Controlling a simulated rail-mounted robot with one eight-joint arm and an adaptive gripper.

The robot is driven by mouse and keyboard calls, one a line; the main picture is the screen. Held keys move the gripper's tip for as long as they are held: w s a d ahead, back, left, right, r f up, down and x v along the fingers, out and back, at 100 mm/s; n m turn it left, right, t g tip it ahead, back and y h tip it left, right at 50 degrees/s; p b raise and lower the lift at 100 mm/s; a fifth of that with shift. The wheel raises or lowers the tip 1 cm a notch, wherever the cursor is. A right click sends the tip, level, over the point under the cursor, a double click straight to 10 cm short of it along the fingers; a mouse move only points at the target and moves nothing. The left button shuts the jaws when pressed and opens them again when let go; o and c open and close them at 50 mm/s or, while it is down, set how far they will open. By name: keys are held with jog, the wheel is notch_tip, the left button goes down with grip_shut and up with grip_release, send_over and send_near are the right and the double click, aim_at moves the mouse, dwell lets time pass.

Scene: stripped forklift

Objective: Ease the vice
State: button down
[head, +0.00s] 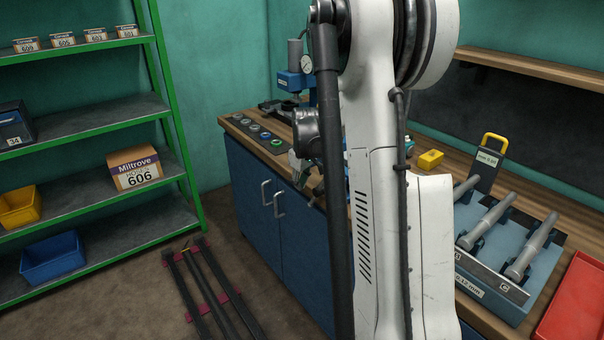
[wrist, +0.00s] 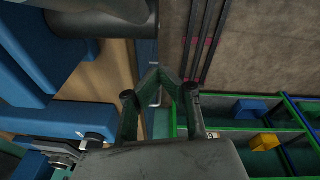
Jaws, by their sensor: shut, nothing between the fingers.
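In the wrist view my gripper (wrist: 161,75) is shut and empty, its dark fingers meeting over the front edge of the workbench. A blue metal body (wrist: 55,123) with a dark round fitting lies to its left, and another blue part (wrist: 35,55) rises above that. These look like the vice, but the close crop leaves this unsure. A thick dark cylinder (wrist: 105,45) crosses the top left, apart from the fingertips in the picture. In the head view my arm hides most of the vice area, and only small blue and grey pieces show beside it.
The workbench (head: 238,119) carries a blue press with a dial (head: 296,80), several rings, a yellow block (head: 430,159), a blue rack of grey cylinders (head: 490,297) and a red tray (head: 578,312). A green shelf (head: 90,130) stands left. Dark bars (head: 205,285) lie on the floor.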

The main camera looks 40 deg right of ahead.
jog(key=s, duration=0.1)
jog(key=s+f, duration=0.1)
jog(key=s, duration=0.1)
jog(key=shift+d+f, duration=0.15)
jog(key=shift+d, duration=0.05)
jog(key=shift+s+f, duration=0.15)
jog(key=shift+s, duration=0.2)
jog(key=shift+s+f+b, duration=0.4)
jog(key=shift+s+b, duration=0.05)
jog(key=shift+b, duration=0.1)
jog(key=w+a+r+p, duration=0.1)
jog(key=w+r, duration=0.2)
jog(key=r, duration=0.8)
jog(key=shift+w+r, duration=0.15)
jog(key=shift+r, duration=0.05)
jog(key=shift+a, duration=0.1)
